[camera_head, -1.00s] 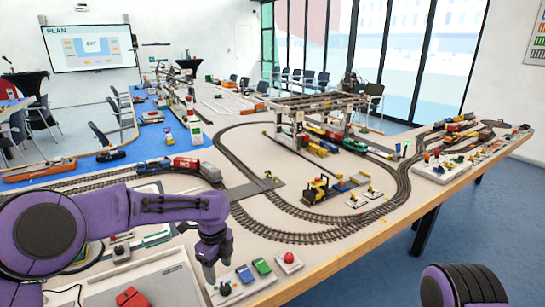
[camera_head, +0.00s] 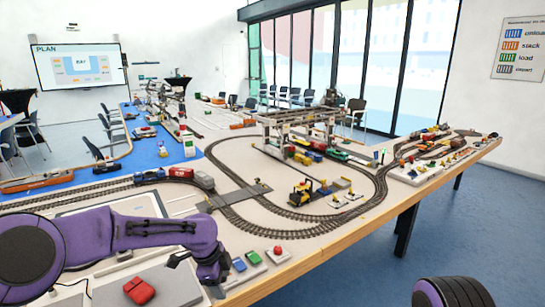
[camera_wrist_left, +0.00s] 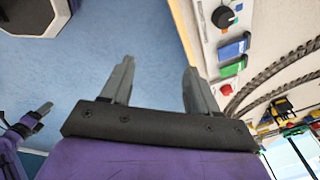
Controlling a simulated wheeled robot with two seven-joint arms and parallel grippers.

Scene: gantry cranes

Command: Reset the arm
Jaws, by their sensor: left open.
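My left gripper (camera_head: 216,288) is at the bottom of the head view, at the table's near edge, on the end of my purple arm. In the left wrist view its two grey fingers (camera_wrist_left: 157,75) stand apart with nothing between them. Below them is blue floor, with the table edge to the right. A purple arm end with grey tips (camera_wrist_left: 38,118), which looks like my right gripper, shows small at the left of that view; its opening is unclear. It is not visible in the head view, where only a dark, purple-striped part of me shows at lower right.
Model tracks and a gantry crane (camera_head: 300,118) stand beyond. The floor (camera_head: 470,225) at right is clear.

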